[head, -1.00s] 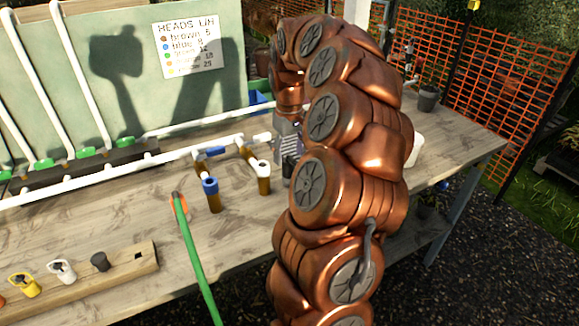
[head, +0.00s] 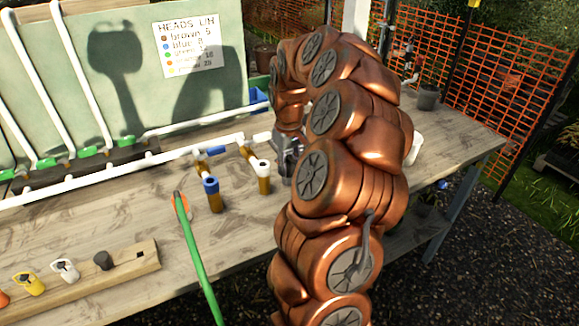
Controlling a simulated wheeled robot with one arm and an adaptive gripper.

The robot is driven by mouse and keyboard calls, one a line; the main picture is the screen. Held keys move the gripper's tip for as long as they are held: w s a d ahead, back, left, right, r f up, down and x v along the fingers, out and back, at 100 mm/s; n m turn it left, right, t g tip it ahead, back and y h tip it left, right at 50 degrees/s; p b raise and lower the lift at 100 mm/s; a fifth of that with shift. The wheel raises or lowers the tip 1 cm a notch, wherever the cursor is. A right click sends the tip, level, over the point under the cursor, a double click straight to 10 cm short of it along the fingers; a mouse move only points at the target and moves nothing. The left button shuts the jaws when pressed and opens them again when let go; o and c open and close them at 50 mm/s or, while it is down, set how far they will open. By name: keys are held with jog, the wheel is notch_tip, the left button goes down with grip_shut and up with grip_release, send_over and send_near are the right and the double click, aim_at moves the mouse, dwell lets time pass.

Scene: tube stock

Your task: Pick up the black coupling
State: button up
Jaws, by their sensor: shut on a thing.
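My gripper (head: 285,152) is at the far side of my copper arm, over the workbench just right of the white-topped brown riser. It is shut on a small dark piece, which I take to be the black coupling (head: 287,171). My fingers and arm hide most of that piece, and I cannot tell whether it touches the bench. Left of it stand a brown riser with a white coupling (head: 261,166) and one with a blue coupling (head: 211,184), both upright.
A wooden rack (head: 140,272) at front left holds yellow, white and black heads. White pipes (head: 105,178) run along the back, below a green board (head: 120,60).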

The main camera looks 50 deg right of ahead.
aim_at(289, 154)
jog(key=c, duration=0.4)
jog(key=shift+c, duration=0.2)
jog(key=shift+r+b, duration=0.55)
jog(key=shift+r, duration=1.2)
jog(key=s+a+b, duration=0.1)
jog(key=s+a, duration=0.3)
jog(key=a, duration=0.3)
jog(key=s+a+r+b, duration=0.1)
jog(key=s+a+b, duration=0.1)
jog(key=s+a, duration=0.2)
jog(key=a, duration=0.2)
jog(key=shift+s+a+r, duration=0.15)
jog(key=shift+a+r, duration=0.1)
jog(key=shift+a, duration=0.1)
jog(key=shift+r+p, duration=0.8)
jog(key=shift+r, duration=1.7)
